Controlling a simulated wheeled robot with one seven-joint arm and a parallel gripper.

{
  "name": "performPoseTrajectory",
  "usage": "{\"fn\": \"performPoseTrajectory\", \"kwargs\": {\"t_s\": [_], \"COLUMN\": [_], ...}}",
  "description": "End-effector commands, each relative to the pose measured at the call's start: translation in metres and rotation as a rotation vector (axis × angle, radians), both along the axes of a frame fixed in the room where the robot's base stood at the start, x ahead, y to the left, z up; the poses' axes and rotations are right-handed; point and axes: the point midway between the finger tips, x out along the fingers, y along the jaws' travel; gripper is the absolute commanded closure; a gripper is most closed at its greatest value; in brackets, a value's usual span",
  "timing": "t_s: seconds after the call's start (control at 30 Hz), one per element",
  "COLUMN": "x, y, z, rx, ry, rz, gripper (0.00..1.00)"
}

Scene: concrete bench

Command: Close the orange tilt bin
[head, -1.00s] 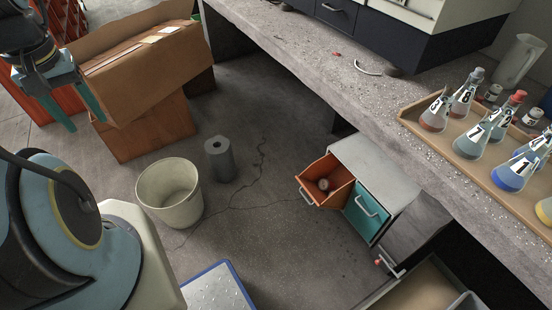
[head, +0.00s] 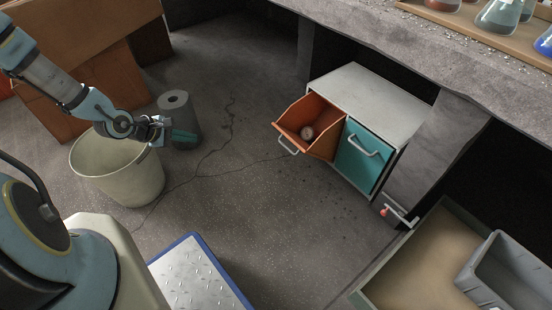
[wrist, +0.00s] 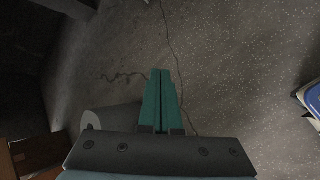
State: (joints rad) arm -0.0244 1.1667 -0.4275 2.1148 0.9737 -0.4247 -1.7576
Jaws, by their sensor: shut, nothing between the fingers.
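The orange tilt bin (head: 317,121) is tipped open at the left of a low grey cabinet (head: 372,99) under the bench. A small round object (head: 307,132) lies inside it, and a pale handle (head: 287,146) is on its front. The teal bin (head: 359,157) beside it is shut. My gripper (head: 194,138) is to the left of the orange bin, well apart from it, over the floor by the grey roll. In the wrist view my gripper's teal fingers (wrist: 162,100) are together and empty, above the cracked floor. The orange bin does not show in the wrist view.
A cream bucket (head: 120,178) and a grey roll (head: 176,112) stand below and behind my gripper. A blue-edged platform (head: 198,278) is at the front. A bench leg (head: 436,150) and a tray with a grey tub (head: 508,272) are at right. Floor before the bin is clear.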

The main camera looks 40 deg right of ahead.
Motion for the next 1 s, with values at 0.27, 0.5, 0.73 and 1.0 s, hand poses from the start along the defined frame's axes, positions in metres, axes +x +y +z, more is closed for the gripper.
{"fn": "performPoseTrajectory", "kwargs": {"t_s": [0.27, 0.5, 0.73, 1.0], "x": [-0.06, -0.091, -0.098, -0.102], "y": [-0.092, -0.131, -0.143, -0.186], "z": [-0.126, -0.157, -0.157, -0.161], "rx": [-0.418, -0.654, -0.706, -0.703], "ry": [0.459, 0.79, 0.876, 0.875], "rz": [0.206, 0.298, 0.312, 0.309], "gripper": [1.0, 1.0, 1.0, 1.0]}}
